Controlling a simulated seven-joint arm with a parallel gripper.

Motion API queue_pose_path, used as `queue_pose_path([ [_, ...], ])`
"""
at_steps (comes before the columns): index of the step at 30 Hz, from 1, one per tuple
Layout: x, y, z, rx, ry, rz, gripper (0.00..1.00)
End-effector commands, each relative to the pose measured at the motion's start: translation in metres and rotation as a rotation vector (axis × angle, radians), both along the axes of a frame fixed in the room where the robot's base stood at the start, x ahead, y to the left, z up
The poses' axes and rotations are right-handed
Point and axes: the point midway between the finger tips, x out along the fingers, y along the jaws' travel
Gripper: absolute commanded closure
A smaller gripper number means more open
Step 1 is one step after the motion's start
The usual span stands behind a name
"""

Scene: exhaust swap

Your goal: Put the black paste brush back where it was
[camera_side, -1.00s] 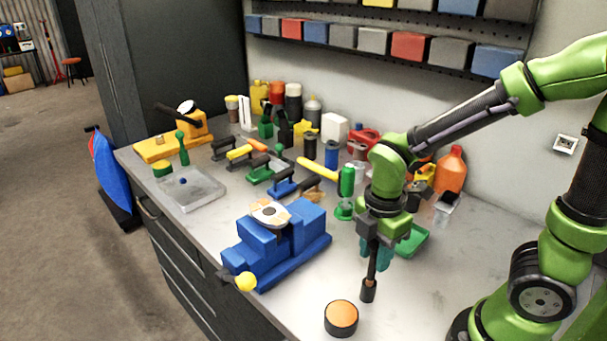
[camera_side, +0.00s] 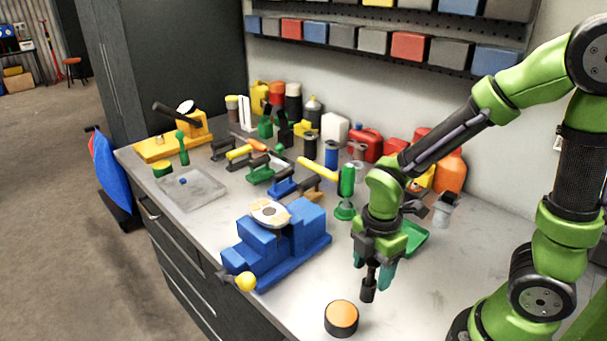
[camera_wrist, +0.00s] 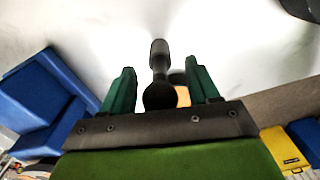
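The black paste brush (camera_side: 368,290) stands upright on the bench, just behind the orange-topped tin. In the wrist view the brush (camera_wrist: 159,55) shows a thick far end, a thin shaft and a round near end. My gripper (camera_side: 375,272) points down around the upper part of the brush. Its two teal fingers are open, one on each side of the brush, with a gap to it on both sides in the wrist view (camera_wrist: 161,88).
A black tin with an orange top (camera_side: 341,317) stands close in front of the brush. A blue stepped fixture (camera_side: 275,243) is to the left. A green tray (camera_side: 414,238) lies behind the gripper. Tools and bottles crowd the back; the bench's right front is clear.

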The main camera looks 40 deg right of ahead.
Motion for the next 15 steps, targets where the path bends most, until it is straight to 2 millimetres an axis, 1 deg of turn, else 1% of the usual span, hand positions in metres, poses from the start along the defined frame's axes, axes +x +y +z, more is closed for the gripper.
queue_pose_path([
  [5,0.000,0.000,0.001,0.000,-0.001,0.000,0.40],
  [8,0.001,0.000,0.008,0.001,-0.004,0.001,0.40],
  [11,0.002,0.000,0.023,0.002,-0.007,0.000,0.40],
  [15,0.002,0.000,0.053,0.002,-0.010,-0.001,0.40],
])
